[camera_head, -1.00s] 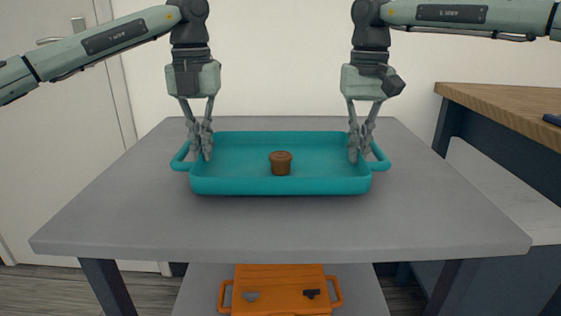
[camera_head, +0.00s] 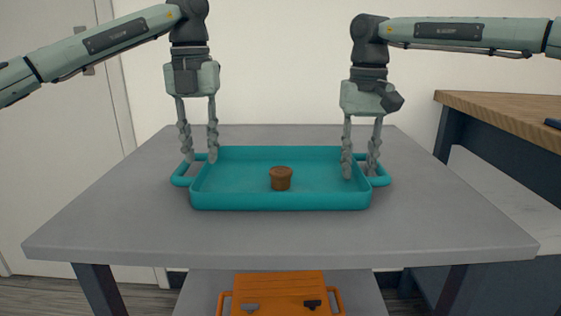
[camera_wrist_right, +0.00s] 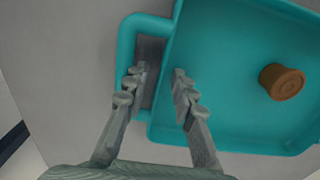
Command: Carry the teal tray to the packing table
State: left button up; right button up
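The teal tray (camera_head: 240,200) rests on the grey table and has a loop handle at each end. A brown muffin-like item (camera_head: 281,178) stands in it; it also shows in the right wrist view (camera_wrist_right: 282,82). My left gripper (camera_head: 199,160) is open, its fingers apart around the tray's left handle area. My right gripper (camera_head: 360,170) is open at the right handle. In the right wrist view the tray (camera_wrist_right: 225,60) lies below my right gripper (camera_wrist_right: 158,85), one finger over the handle opening and one inside the tray wall.
The grey table (camera_head: 280,235) is bare around the tray. A white door (camera_head: 50,160) is at the left.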

jog(key=shift+r, duration=0.2)
pick_arm(q)
notch_tip(320, 180, up, 9)
pick_arm(e)
notch_tip(320, 180, up, 12)
jog(key=shift+f, duration=0.15)
pick_arm(q)
jog(key=shift+r, duration=0.1)
